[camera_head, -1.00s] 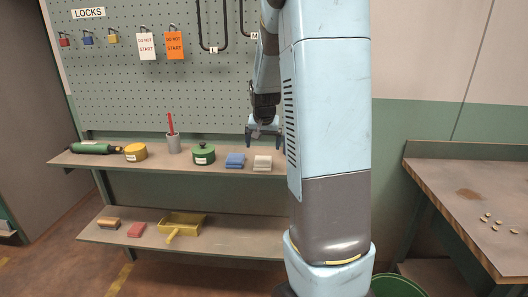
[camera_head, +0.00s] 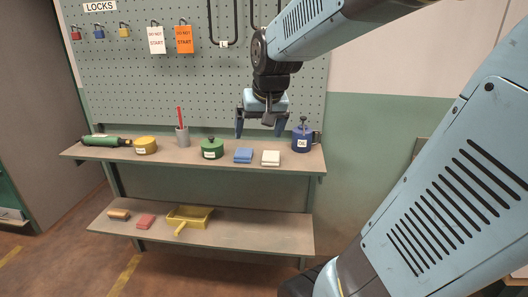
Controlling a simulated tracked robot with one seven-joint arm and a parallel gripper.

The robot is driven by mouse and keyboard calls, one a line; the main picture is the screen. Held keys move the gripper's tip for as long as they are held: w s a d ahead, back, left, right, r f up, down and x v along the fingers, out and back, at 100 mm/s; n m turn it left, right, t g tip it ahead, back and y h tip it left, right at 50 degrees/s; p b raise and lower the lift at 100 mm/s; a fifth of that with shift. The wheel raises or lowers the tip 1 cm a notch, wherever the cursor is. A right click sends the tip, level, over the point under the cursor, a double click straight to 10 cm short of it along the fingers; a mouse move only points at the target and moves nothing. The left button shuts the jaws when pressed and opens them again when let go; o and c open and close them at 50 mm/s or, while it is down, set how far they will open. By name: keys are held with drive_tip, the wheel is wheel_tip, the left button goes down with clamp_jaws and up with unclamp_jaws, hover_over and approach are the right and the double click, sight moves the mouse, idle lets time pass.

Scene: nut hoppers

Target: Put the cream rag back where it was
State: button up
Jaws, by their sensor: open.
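The cream rag (camera_head: 271,158) lies folded on the upper shelf, between the blue rag (camera_head: 243,155) on its left and a blue oil can (camera_head: 302,138) on its right. My gripper (camera_head: 260,132) is open and empty. It points down above the shelf, over the area of the blue and cream rags, with a gap between its fingertips and the rags.

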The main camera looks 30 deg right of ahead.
drive_tip(key=s+a+n, duration=0.2)
drive_tip(key=s+a, duration=0.3)
drive_tip(key=s, duration=0.8)
drive_tip(key=shift+a+r+n+t, duration=0.2)
drive_tip(key=shift+r+n+t, duration=0.1)
drive_tip(key=shift+n, duration=0.1)
